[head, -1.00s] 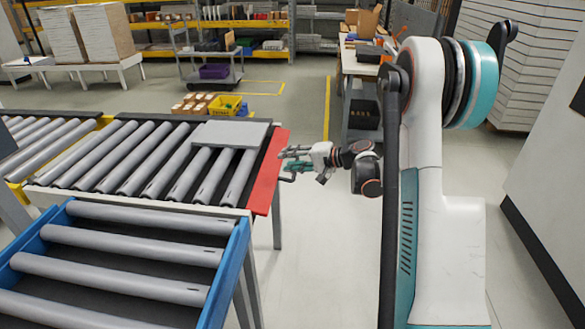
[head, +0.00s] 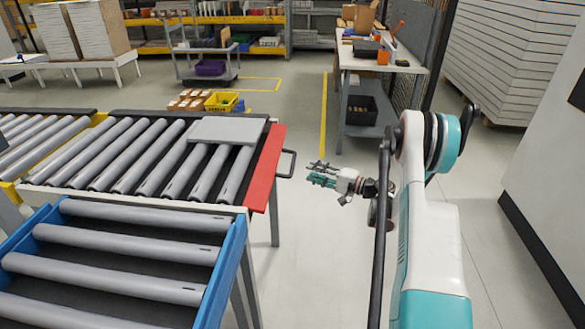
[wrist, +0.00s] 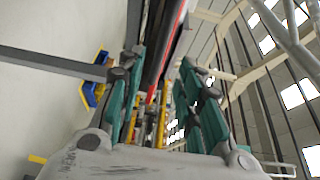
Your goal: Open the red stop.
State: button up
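The red stop (head: 266,168) is a flat red plate across the right end of the roller conveyor. A dark U-shaped handle (head: 291,164) sticks out from its right side. A grey panel (head: 228,131) lies on the rollers just left of the stop. My gripper (head: 312,173) is right of the handle, apart from it and empty, pointing left toward the conveyor. In the wrist view my gripper (wrist: 161,62) shows its two teal fingers spread. A thin red edge (wrist: 172,45), apparently the stop's, shows between and beyond them; the handle is not clearly seen there.
A blue-framed roller section (head: 235,262) stands in front of the conveyor. A workbench (head: 400,66) stands at the back right and a grey cart (head: 207,75) at the back. The floor right of the stop is clear.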

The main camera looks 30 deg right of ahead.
aim_at(293, 163)
jog(key=b+x, duration=0.2)
jog(key=x, duration=0.7)
jog(key=shift+w+a, duration=0.15)
jog(key=shift+w, duration=0.15)
grip_shut()
